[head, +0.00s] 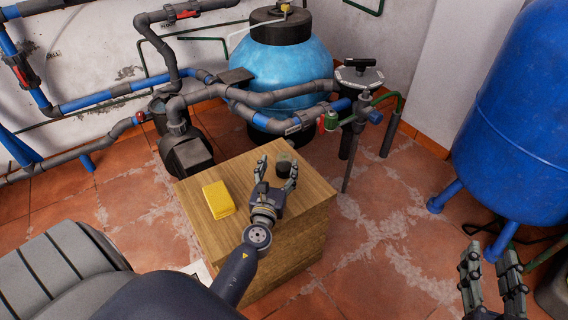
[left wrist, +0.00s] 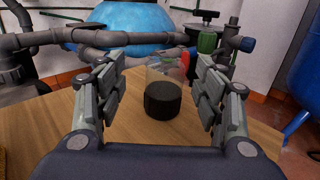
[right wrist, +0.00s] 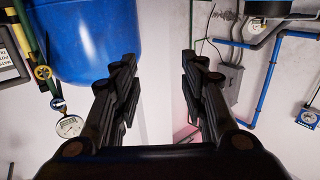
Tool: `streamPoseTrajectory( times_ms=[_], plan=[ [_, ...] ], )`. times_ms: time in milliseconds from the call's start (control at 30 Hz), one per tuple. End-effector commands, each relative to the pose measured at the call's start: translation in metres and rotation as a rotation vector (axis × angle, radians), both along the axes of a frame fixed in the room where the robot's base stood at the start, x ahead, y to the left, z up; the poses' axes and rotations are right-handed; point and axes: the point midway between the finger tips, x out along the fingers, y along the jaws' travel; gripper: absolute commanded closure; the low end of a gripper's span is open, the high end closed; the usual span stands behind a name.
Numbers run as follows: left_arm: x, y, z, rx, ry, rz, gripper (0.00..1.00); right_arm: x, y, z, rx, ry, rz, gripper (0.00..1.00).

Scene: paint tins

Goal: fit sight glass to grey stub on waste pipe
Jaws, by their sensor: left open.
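The sight glass, a clear cylinder with a black ribbed end (left wrist: 163,100), stands on a wooden box top between the fingers of my left gripper (left wrist: 159,75). In the head view the sight glass (head: 284,165) shows as a small dark round thing between the fingertips. My left gripper (head: 278,172) is open, with a gap on both sides of it. My right gripper (head: 490,254) is open and empty at the lower right, and its fingers (right wrist: 158,65) are apart in the right wrist view. Grey pipes (head: 270,97) run behind the box; I cannot tell which end is the grey stub.
A yellow block (head: 218,198) lies on the wooden box (head: 290,255), left of my gripper. A green fitting (head: 330,120) with a red part hangs behind the box. A light blue tank (head: 275,75) and a blue tank (head: 520,110) stand around.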

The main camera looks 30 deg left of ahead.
Motion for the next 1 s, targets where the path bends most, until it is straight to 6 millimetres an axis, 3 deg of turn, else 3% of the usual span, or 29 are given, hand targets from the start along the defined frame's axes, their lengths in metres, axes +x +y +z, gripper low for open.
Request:
streamPoseTrajectory(
  times_ms=[300, 633, 867, 1000],
  plan=[
    [0.042, 0.010, -0.003, -0.002, -0.003, 0.001, 0.37, 0.001, 0.005, 0.029, 0.038, -0.146, 0.010, 0.60],
    [0.048, 0.012, -0.003, -0.001, -0.002, 0.000, 0.37, 0.000, 0.005, 0.033, 0.044, -0.166, 0.011, 0.60],
    [0.048, 0.012, -0.003, -0.001, -0.002, 0.000, 0.87, 0.000, 0.005, 0.033, 0.043, -0.165, 0.011, 0.60],
    [0.048, 0.012, -0.002, -0.001, -0.002, 0.000, 0.87, 0.000, 0.005, 0.033, 0.043, -0.165, 0.011, 0.60]
  ],
)
